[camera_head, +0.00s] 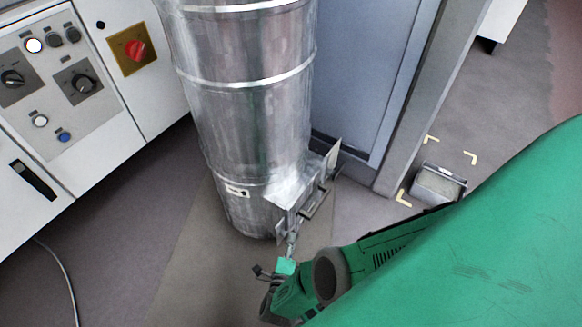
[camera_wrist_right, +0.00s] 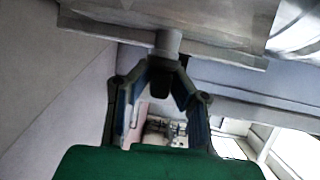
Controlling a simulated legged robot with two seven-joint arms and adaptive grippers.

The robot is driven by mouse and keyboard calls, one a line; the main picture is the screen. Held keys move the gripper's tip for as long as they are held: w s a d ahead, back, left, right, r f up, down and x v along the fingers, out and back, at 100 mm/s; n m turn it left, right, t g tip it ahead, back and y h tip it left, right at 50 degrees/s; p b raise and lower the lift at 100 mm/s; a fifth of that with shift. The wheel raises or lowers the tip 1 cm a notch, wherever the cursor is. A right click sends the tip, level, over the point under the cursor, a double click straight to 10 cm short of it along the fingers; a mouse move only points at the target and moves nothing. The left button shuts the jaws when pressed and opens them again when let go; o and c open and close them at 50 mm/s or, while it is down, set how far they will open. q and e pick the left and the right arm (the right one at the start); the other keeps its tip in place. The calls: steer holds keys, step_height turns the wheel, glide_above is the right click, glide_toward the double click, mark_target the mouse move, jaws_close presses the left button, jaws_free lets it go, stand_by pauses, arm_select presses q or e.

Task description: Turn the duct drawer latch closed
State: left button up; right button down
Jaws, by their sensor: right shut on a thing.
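The silver duct (camera_head: 245,110) stands upright in the middle of the head view. A metal drawer housing (camera_head: 291,190) sticks out low on its right side, with a plate standing out at its far end. The latch (camera_head: 292,239) shows as a small metal piece at the near end of the housing. My right gripper (camera_head: 286,262) is there, its fingers closed on the latch. In the right wrist view the gripper (camera_wrist_right: 160,78) closes around a dark knob under a short round stub (camera_wrist_right: 167,43) on a metal plate. The latch's exact angle is hard to tell. My left gripper is out of view.
A control cabinet (camera_head: 85,95) with knobs and a red switch stands at left. A grey box with a handle (camera_head: 438,186) sits on the floor between yellow corner marks at right. A grey post (camera_head: 425,100) stands behind. A cable (camera_head: 65,275) lies at lower left.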

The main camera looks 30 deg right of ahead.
steer(key=c, duration=1.5)
jaws_free()
steer(key=shift+w+d+r, duration=0.1)
steer(key=shift+d+r, duration=0.05)
steer(key=shift+d, duration=0.1)
steer(key=shift+c, duration=0.2)
steer(key=shift+a, duration=0.1)
steer(key=shift+r, duration=0.15)
steer(key=shift+r, duration=0.85)
steer(key=o, duration=0.9)
step_height(320, 180, up, 7)
steer(key=shift+w+a+r, duration=0.15)
steer(key=shift+r, duration=0.3)
steer(key=c, duration=0.9)
steer(key=shift+d+r, duration=0.1)
steer(key=shift+d, duration=0.25)
steer(key=shift+s, duration=0.2)
